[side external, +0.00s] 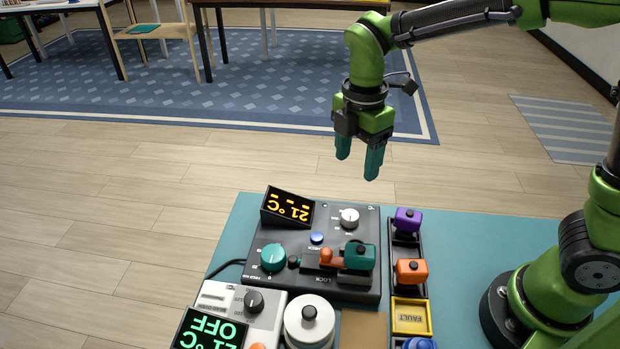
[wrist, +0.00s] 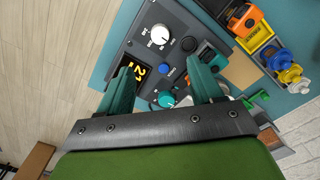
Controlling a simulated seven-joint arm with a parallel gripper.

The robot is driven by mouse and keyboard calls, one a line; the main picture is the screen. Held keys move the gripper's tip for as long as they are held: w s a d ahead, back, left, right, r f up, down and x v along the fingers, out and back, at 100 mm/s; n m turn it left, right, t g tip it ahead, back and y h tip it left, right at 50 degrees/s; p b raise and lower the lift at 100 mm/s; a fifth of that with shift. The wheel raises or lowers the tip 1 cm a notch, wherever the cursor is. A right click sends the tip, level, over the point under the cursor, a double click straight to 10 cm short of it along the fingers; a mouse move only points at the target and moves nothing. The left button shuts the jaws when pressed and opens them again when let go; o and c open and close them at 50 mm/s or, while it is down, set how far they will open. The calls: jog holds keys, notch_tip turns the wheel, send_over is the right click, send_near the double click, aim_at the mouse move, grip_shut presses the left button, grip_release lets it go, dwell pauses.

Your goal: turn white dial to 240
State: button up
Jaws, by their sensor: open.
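The white dial (side external: 349,217) is a small round knob on the dark control panel (side external: 340,285), at the panel's far right corner. In the wrist view the white dial (wrist: 160,35) lies beyond my fingertips, with small marks around it too tiny to read. My gripper (side external: 358,160) is open and empty, its teal fingers pointing down, well above the panel and apart from the dial. In the wrist view the gripper (wrist: 162,72) frames a blue button (wrist: 166,69) between its fingers. The panel's amber display (side external: 288,208) shows 21 °C, upside down in the side view.
The panel also carries a teal knob (side external: 273,257) and a teal-and-orange lever (side external: 345,257). A rack with purple (side external: 407,220) and orange (side external: 411,271) blocks stands to the right. A second grey unit (side external: 236,312) and a round white-lidded object (side external: 309,323) sit nearer.

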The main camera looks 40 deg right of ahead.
aim_at(350, 215)
notch_tip(350, 215, down, 14)
jog(key=shift+r, duration=0.1)
dwell(0.4)
jog(key=c, duration=1.1)
jog(key=shift+o, duration=0.2)
